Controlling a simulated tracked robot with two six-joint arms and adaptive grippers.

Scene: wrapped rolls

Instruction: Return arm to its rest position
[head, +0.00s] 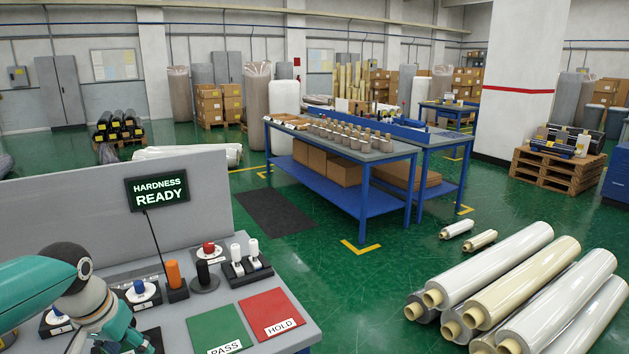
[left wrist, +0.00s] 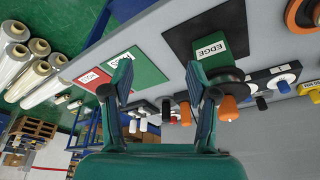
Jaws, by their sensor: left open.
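My left arm comes in at the lower left of the head view. Its teal left gripper (head: 128,342) is low over the grey bench, partly cut off by the bottom edge. In the left wrist view the left gripper (left wrist: 158,70) has its two fingers spread wide, with nothing held between them. Bench and mats show past the fingers. The grey bench (head: 190,330) carries a green PASS mat (head: 222,330) and a red HOLD mat (head: 270,312), both to the right of the gripper. My right gripper is in neither view.
An orange cylinder (head: 174,275), a black knob on a disc (head: 204,275) and white-topped pieces (head: 254,250) stand behind the mats. A HARDNESS READY display (head: 158,191) is on the back panel. Wrapped rolls (head: 540,290) lie on the floor at right. Green floor is clear between.

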